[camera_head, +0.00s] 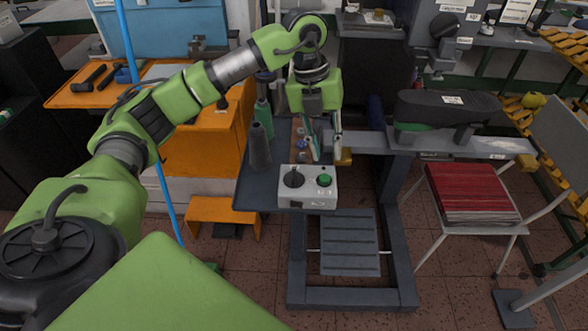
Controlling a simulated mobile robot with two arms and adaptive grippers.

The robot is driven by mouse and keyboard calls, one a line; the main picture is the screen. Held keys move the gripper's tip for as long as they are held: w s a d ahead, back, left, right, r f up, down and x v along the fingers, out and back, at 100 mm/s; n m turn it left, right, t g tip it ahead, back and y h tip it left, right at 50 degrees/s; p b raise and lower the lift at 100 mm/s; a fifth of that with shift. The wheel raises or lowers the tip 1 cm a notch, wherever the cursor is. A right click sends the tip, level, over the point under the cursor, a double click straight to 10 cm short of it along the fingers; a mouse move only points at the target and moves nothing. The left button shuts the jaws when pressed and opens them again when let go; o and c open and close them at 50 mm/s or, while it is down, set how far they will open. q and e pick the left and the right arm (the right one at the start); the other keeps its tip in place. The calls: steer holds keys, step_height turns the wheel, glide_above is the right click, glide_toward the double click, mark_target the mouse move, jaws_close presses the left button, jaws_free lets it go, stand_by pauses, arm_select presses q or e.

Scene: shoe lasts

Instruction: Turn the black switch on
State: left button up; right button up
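The black switch (293,178) is a round knob on the left of the top face of a white control box (308,199). A green button (324,180) sits to its right on the same box. My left gripper (325,153) points down from my green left arm, just behind the box and to the right of the switch. Its fingers look apart, with nothing seen between them. It appears clear of the switch. The switch's exact turn is too small to read. My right gripper is not in view.
The box stands at the front of a dark bench (262,191). A dark cone-shaped spool (259,147) and a green bottle (264,117) stand at its left. A grey machine arm (366,143) runs right behind the box. A red stack (471,193) lies on a stool.

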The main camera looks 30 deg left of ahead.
mark_target(294, 173)
arm_select(q)
steer(key=s+a+r+n+y, duration=0.1)
steer(key=a+r+n+y, duration=0.15)
steer(key=a, duration=0.55)
steer(key=shift+m, duration=0.45)
step_height(294, 173, down, 14)
steer(key=p, duration=0.3)
steer(key=shift+d+p, duration=0.1)
steer(key=shift+p, duration=0.2)
jaws_close()
